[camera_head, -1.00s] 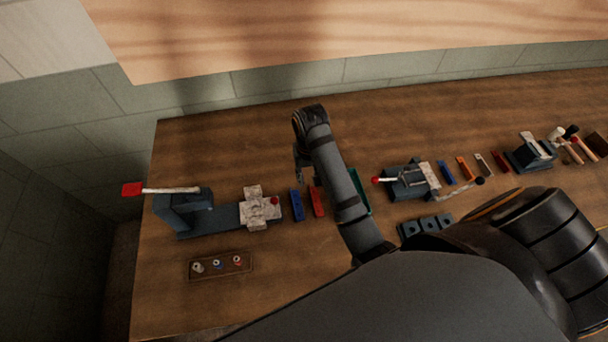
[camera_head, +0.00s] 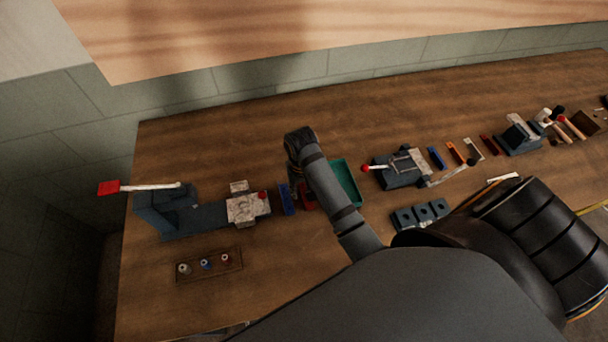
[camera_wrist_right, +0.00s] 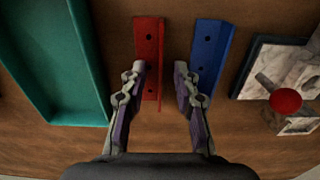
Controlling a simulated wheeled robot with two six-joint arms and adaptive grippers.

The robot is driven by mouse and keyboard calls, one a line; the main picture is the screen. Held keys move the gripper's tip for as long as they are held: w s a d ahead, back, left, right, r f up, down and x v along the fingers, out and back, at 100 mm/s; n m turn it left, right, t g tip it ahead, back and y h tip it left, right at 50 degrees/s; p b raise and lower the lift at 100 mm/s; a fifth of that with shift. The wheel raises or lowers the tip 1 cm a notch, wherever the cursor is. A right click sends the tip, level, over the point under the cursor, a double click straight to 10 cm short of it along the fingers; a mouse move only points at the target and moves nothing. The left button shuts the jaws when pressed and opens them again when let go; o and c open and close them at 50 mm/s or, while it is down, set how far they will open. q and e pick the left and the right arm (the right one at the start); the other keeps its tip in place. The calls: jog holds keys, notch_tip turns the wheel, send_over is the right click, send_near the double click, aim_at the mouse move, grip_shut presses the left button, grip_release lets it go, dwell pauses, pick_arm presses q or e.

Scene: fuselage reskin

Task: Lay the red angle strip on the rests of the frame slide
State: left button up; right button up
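The red angle strip (camera_wrist_right: 149,50) lies on the table beside a blue strip (camera_wrist_right: 209,55). In the head view the red strip (camera_head: 308,203) is partly covered by my right arm. My right gripper (camera_wrist_right: 160,70) is open above it, fingers on either side of its near end. The strip is closer to the left finger in the wrist view; contact cannot be told. In the head view the right gripper (camera_head: 295,187) is mostly hidden by its own wrist. A dark fixture with a pale mottled block (camera_head: 246,208) and red knob, apparently the frame slide, stands left of the strips. My left gripper is not in view.
A green tray (camera_head: 347,181) lies just right of the red strip. A red-tipped lever (camera_head: 110,187) sticks out from the left fixture. A small wooden holder (camera_head: 208,265) stands in front. Another fixture (camera_head: 398,170), a block with holes (camera_head: 420,215) and tools are farther right.

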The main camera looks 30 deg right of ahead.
jog(key=shift+f, duration=0.1)
jog(key=c, duration=0.6)
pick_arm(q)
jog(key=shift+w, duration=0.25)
pick_arm(e)
grip_shut()
